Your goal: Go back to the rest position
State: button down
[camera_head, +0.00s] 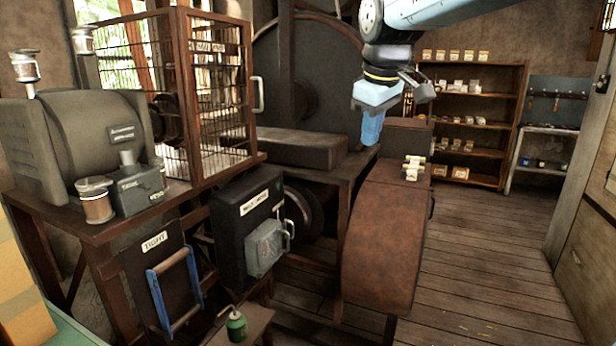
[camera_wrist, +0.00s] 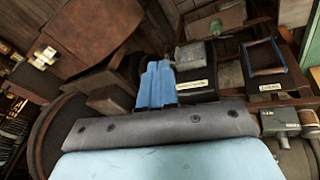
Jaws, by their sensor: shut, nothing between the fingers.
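My gripper (camera_head: 370,142) hangs at the upper middle of the head view with its blue fingers pointing down. The fingers are together and hold nothing. It is in front of the large dark round machine (camera_head: 282,60) and above the rusty curved housing (camera_head: 385,240). In the wrist view my blue fingers (camera_wrist: 156,86) stand side by side, closed, with the machinery beyond them. In the head view they appear clear of the machinery; the exact gap cannot be told.
A wire cage (camera_head: 215,100), a grey motor-like machine (camera_head: 75,135) and a dark switch box (camera_head: 245,215) stand at left. A blue-sided lever frame (camera_head: 172,292) is at lower left. Shelves (camera_head: 470,105) stand at the back right. The wooden floor (camera_head: 480,270) at right is mostly clear.

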jog(key=s+d+f+m, duration=0.4)
jog(key=s+d+f, duration=0.1)
jog(key=s, duration=0.4)
jog(key=s+d+f+m+t, duration=0.1)
jog(key=s+d+f+m, duration=0.4)
jog(key=s, duration=0.4)
jog(key=shift+d+f, duration=0.65)
jog(key=shift+f, duration=0.7)
jog(key=c, duration=1.8)
grip_release()
jog(key=shift+s, duration=0.1)
jog(key=shift+c, duration=0.2)
